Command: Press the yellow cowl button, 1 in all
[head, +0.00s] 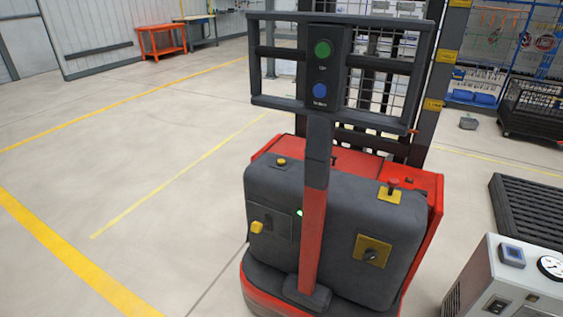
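A red and dark grey truck stands in the middle of the head view, with a dark grey cowl (340,215). A small round yellow button (281,162) sits on the cowl's top, at the left. A second yellow knob (257,227) sticks out from a panel on the cowl's front face, lower left. I cannot tell from the picture alone which of these is the cowl button. A red mushroom button (393,182) stands on a yellow plate on the cowl's top right. A yellow plate with a dark rotary knob (372,250) is on the front face. Neither of my grippers is in view.
A red and grey upright post (314,225) rises before the cowl to a frame with a green button (322,49) and a blue button (319,90). A white cabinet (510,285) and a dark slatted pallet (530,210) stand right. The floor at left is clear.

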